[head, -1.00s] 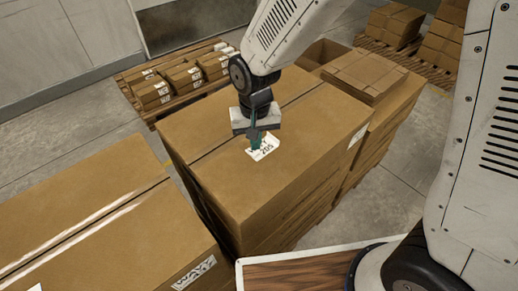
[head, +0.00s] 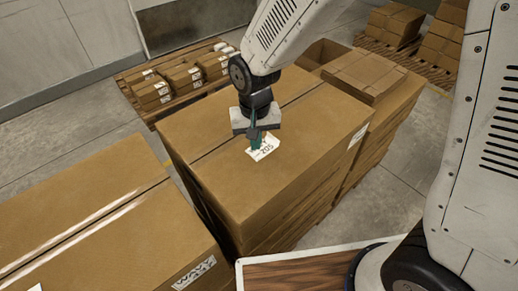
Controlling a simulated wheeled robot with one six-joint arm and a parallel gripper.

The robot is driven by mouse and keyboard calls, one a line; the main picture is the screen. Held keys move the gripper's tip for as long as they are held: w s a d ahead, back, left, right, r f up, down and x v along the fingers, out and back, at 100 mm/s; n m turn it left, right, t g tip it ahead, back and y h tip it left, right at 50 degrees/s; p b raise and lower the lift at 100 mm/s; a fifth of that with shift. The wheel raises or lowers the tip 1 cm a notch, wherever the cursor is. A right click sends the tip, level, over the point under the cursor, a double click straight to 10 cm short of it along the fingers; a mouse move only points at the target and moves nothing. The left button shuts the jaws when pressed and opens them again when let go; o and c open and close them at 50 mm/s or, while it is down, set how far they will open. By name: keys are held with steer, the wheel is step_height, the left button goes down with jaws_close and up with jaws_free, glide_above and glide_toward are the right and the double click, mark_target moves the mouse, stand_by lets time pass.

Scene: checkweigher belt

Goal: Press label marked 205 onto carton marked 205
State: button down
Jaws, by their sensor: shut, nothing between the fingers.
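The white label marked 205 (head: 266,150) lies on the top face of a large brown carton (head: 220,185) in the middle of the head view. Its far left part is covered by my fingers. My gripper (head: 256,143) points down onto the label, with its fingers shut and touching or just above it. I cannot tell whether the label lies fully flat. No number is readable on the carton itself; a small white marking (head: 357,136) shows on its right side face.
Another brown carton (head: 90,225) stands at the left front. An open carton (head: 320,55) and stacked boxes (head: 365,75) stand behind. A pallet with small labelled boxes (head: 183,76) is at the back left. A wood-topped surface (head: 300,272) is at the front.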

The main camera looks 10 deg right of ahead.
steer(key=shift+f, duration=0.8)
stand_by(0.9)
step_height(320, 180, up, 7)
stand_by(1.0)
stand_by(0.3)
